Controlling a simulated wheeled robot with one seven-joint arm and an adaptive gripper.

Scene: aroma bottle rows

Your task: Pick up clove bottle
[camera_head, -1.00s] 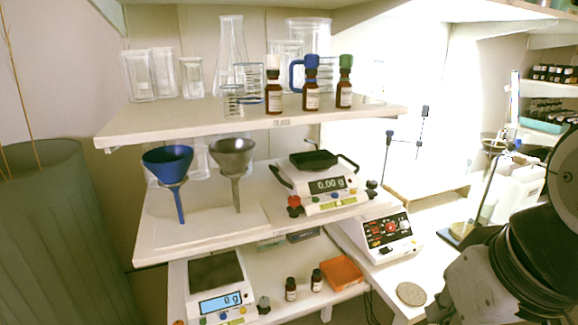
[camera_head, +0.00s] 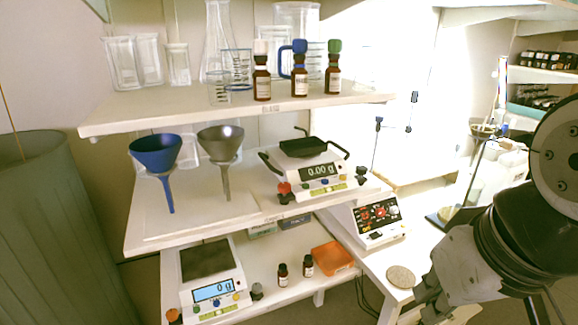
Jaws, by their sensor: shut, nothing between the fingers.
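Three brown dropper-style bottles stand upright in a row on the upper shelf: one with a white cap (camera_head: 262,84), one with a blue cap (camera_head: 300,82) and one with a green cap (camera_head: 333,80). Two smaller dark bottles, a left one (camera_head: 282,276) and a right one (camera_head: 307,265), stand on the lowest shelf. The labels are too small to read, so I cannot tell which bottle is clove. My gripper (camera_head: 428,300) is at the lower right, shut and empty, well apart from all the bottles.
The upper shelf (camera_head: 180,114) also holds glassware behind and left of the bottles. Below are a blue funnel (camera_head: 155,152), a grey funnel (camera_head: 220,142) and a balance (camera_head: 320,176). An orange tray (camera_head: 333,258) sits beside the small bottles. A round disc (camera_head: 400,277) lies near my gripper.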

